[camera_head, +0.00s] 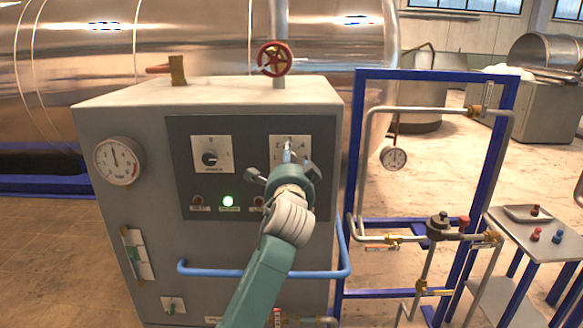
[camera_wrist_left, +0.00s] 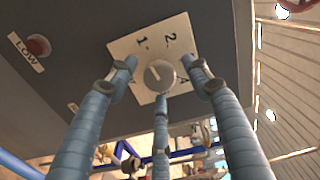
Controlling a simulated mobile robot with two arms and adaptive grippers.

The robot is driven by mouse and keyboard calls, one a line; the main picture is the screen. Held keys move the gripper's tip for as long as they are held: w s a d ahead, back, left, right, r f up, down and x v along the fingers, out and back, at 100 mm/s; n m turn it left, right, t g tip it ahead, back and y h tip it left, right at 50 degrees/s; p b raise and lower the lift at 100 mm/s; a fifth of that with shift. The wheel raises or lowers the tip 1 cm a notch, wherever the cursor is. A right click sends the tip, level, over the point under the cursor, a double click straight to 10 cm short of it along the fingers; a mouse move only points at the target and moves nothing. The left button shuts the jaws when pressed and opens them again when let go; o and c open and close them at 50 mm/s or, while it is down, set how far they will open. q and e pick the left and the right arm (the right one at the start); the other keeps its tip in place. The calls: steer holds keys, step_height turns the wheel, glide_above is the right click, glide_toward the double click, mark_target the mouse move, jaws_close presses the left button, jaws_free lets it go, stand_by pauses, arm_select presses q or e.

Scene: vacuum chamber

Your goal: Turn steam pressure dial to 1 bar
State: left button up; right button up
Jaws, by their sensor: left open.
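The dial under my left gripper has a white plate (camera_head: 279,141) marked with numbers, at the upper right of the cabinet's dark panel. In the left wrist view, its round grey knob (camera_wrist_left: 160,76) sits mid-plate (camera_wrist_left: 123,46), with 1 and 2 readable above it. A pale mark shows on the knob, but its exact setting is unclear. My left gripper (camera_head: 285,165) is open in front of this dial and partly hides it. In the wrist view, its three fingers (camera_wrist_left: 162,84) spread around the knob; contact cannot be told. My right gripper is not in view.
A second dial (camera_head: 211,156) is left on the panel (camera_head: 180,135), above a lit green lamp (camera_head: 228,201). A round gauge (camera_head: 119,161) is on the cabinet's left. A blue handrail (camera_head: 225,272) crosses below. A blue pipe frame (camera_head: 355,130) stands close on the right.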

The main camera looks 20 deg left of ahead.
arm_select(q)
steer(key=v, duration=1.1)
steer(key=shift+s+d, duration=0.2)
steer(key=shift+s, duration=0.15)
steer(key=shift+f, duration=0.15)
